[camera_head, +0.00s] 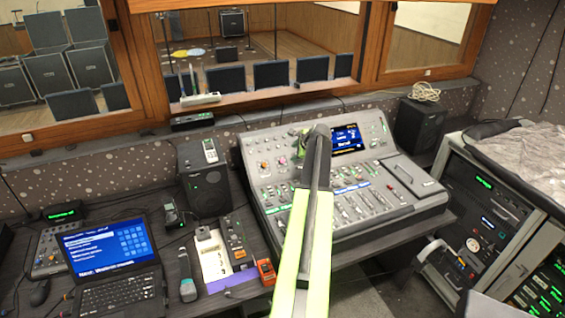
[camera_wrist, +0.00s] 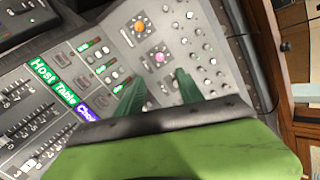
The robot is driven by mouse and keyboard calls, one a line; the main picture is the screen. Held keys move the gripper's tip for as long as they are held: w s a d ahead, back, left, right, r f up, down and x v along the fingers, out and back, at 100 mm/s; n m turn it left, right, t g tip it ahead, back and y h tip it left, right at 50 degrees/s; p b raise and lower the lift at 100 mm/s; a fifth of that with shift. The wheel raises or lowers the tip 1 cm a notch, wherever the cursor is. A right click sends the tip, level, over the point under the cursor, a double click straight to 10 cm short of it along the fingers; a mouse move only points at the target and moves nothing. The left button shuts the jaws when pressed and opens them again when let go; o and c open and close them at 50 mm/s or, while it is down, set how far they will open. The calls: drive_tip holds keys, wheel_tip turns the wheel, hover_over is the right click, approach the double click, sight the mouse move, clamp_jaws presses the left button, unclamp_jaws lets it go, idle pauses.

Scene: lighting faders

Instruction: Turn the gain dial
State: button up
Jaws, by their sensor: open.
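The mixing console (camera_head: 262,196) stands on the desk below the window. Its upper left panel has dials, among them an orange-capped dial (camera_wrist: 139,26) and a pink-capped dial (camera_wrist: 161,57). I cannot read which dial is marked gain. My gripper (camera_wrist: 160,78) is open, its two green fingers apart and pointing at this panel. The pink dial shows just beyond the gap between the fingertips, with nothing held. In the head view my arm covers the console's middle, and the gripper shows only as a bit of green (camera_head: 300,143) near the upper panel.
Fader rows and lit labels (camera_wrist: 66,91) lie left of the fingers in the wrist view. A black speaker (camera_head: 205,180) stands left of the console, another (camera_head: 418,124) at its right. A laptop (camera_head: 110,262) and small devices fill the desk's left.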

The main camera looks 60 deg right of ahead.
sight(282, 161)
drive_tip(key=b+x, duration=1.1)
drive_tip(key=x, duration=0.5)
drive_tip(key=shift+a+f, duration=0.1)
drive_tip(key=shift+f, duration=0.15)
drive_tip(key=shift+r, duration=0.15)
clamp_jaws()
